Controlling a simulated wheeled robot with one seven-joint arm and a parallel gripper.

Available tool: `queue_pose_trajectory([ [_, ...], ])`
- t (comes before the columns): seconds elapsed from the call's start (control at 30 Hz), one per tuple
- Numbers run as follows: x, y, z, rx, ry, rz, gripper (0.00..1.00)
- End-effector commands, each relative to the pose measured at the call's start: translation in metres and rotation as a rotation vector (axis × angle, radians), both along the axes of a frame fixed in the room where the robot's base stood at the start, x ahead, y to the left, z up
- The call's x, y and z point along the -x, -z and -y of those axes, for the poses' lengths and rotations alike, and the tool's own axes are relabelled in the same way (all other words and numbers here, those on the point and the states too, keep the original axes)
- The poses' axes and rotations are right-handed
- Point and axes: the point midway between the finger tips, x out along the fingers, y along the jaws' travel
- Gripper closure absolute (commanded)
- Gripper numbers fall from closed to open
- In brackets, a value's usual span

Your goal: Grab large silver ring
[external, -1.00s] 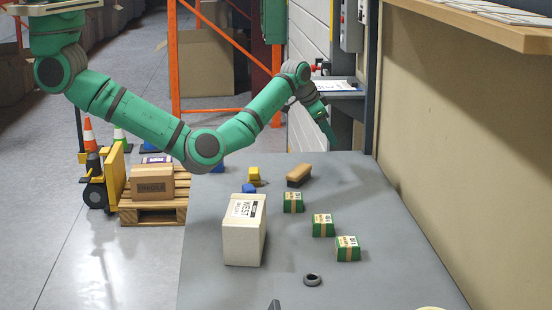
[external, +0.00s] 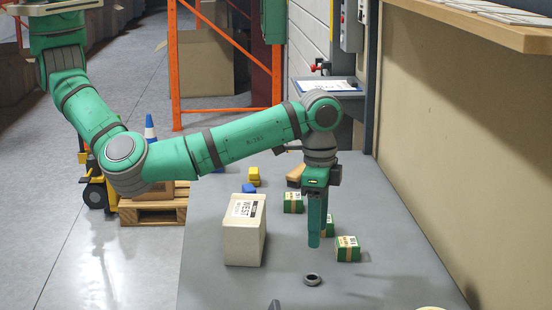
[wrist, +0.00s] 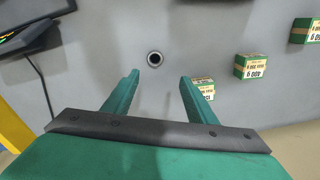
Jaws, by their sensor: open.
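A small dark grey metallic ring (external: 312,279) lies flat on the grey table near its front. In the wrist view the ring (wrist: 155,59) sits just beyond my fingertips, near the middle of the gap between them. My gripper (external: 314,244) points down and hangs above the table, slightly behind the ring in the external view. In the wrist view the two green fingers of my gripper (wrist: 158,80) are spread apart with nothing between them. The ring's true size is hard to judge.
A cream box with a label (external: 243,240) stands left of my gripper. Green-and-white boxes (external: 347,249) stand close on the right and behind. A yellow block (external: 254,175) and a blue block (external: 249,188) lie farther back. A dark device with a cable (wrist: 25,40) shows in the wrist view.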

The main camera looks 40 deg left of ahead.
Motion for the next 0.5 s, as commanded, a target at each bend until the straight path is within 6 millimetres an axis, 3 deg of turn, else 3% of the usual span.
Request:
queue_pose_trajectory([
  [0.1, 0.015, 0.002, 0.002, -0.011, 0.013, -0.009, 0.48],
  [0.5, 0.015, 0.052, 0.002, -0.011, 0.013, -0.01, 0.48],
])
